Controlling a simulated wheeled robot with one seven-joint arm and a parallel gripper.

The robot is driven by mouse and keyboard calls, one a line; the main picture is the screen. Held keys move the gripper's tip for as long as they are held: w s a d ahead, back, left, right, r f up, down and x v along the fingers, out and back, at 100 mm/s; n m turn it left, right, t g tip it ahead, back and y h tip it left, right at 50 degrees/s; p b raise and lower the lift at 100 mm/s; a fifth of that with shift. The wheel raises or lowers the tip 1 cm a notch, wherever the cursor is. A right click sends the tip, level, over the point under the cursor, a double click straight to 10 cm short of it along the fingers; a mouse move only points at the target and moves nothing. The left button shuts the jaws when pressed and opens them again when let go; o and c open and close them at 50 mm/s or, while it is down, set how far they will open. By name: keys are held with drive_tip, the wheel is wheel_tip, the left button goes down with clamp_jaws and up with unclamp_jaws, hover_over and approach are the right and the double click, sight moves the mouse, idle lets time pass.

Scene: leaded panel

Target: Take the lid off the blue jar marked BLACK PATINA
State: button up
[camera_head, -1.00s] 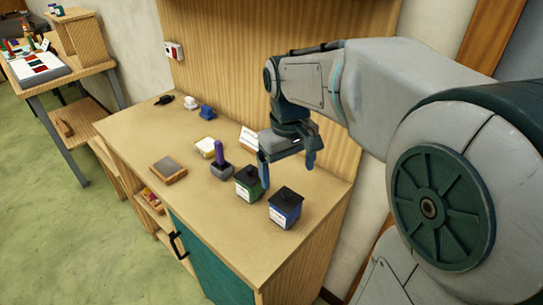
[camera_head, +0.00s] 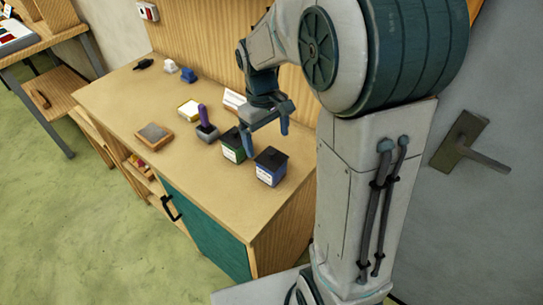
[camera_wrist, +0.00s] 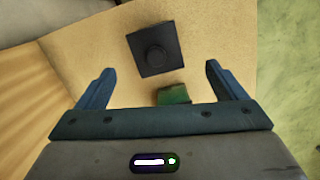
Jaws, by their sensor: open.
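The blue jar (camera_head: 270,172) stands upright near the right end of the bench, its label too small to read. Its square black lid (camera_head: 270,156) is on it; a lid with a round knob shows in the wrist view (camera_wrist: 155,50), apparently the same one. My gripper (camera_head: 266,140) is open and empty, fingers pointing down, just behind and above the two jars in the head view. In the wrist view the lid lies ahead of and between the open fingertips (camera_wrist: 160,70), not between the fingers' inner faces. I see no contact.
A green jar (camera_head: 233,150) with a black lid stands close left of the blue one; a green patch shows in the wrist view (camera_wrist: 172,95). A grey holder with a purple item (camera_head: 205,125), a yellow-white block (camera_head: 189,109) and a framed grey slab (camera_head: 154,135) lie further left. The bench front is clear.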

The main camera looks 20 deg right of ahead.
sight(271, 151)
drive_tip(key=f, duration=0.3)
drive_tip(key=f+p, duration=0.1)
drive_tip(key=f, duration=0.1)
drive_tip(key=shift+s+d, duration=0.25)
drive_tip(key=shift+d, duration=0.1)
drive_tip(key=shift+c, duration=0.3)
drive_tip(key=c, duration=0.9)
